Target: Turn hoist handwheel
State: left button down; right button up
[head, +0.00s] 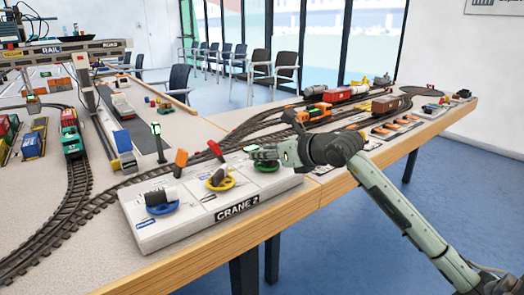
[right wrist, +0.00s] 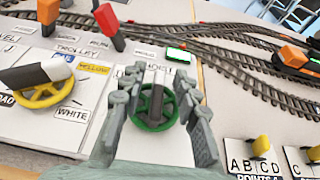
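The control panel marked CRANE 2 (head: 150,237) lies at the table's front edge. It carries a blue handwheel (head: 162,208), a yellow handwheel (head: 221,184) and a green handwheel (head: 267,167). In the right wrist view the green handwheel (right wrist: 153,122), with a grey bar across it, sits between my fingers; the yellow handwheel (right wrist: 45,97) is to its left. My right gripper (head: 252,153) is over the green handwheel. In the wrist view my right gripper (right wrist: 157,85) is open, a finger on each side of the bar, with visible gaps. I cannot read which wheel is marked hoist. My left gripper is out of view.
An orange lever (head: 181,158) and a red lever (head: 215,149) stand behind the wheels. A small green-lit box (right wrist: 177,54) is beyond the green wheel. Model tracks (head: 75,190) and a gantry crane (head: 85,75) are at the left. Trains (head: 390,104) stand behind my right arm.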

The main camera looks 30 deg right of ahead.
jog(key=shift+w+a+f, duration=0.1)
jog(key=shift+w+f, duration=0.05)
jog(key=shift+w, duration=0.3)
grip_shut()
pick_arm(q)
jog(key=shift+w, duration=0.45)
